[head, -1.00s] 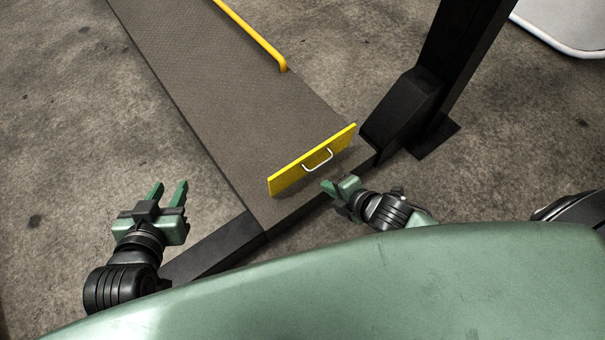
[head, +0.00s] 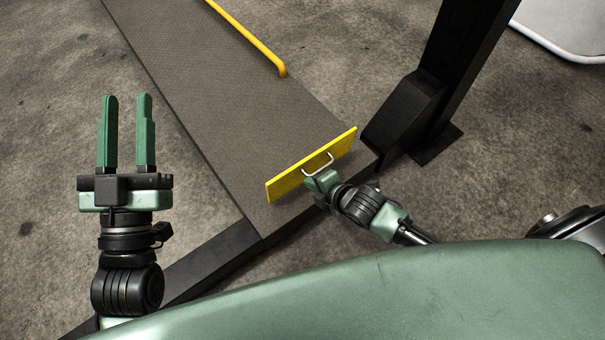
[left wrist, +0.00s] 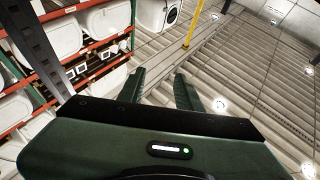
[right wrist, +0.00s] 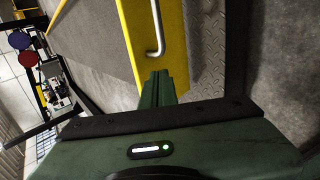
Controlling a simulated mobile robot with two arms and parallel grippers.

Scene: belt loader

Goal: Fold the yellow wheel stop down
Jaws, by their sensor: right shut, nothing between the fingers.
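The yellow wheel stop (head: 285,182) is a flat plate standing up across the near end of the grey ramp (head: 230,110). A white bar handle (head: 318,163) is on its near face. In the right wrist view, the wheel stop (right wrist: 165,55) and its handle (right wrist: 155,30) are just beyond the fingertips. My right gripper (head: 314,180) is shut and empty, close to the plate just below the handle; I cannot tell whether it touches. My left gripper (head: 126,97) is open and empty, raised left of the ramp.
A yellow rail (head: 255,45) runs along the ramp's far side. A black post (head: 450,70) with a foot stands right of the ramp's near end. The concrete floor left of the ramp is clear. Shelves with white bins (left wrist: 60,40) show in the left wrist view.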

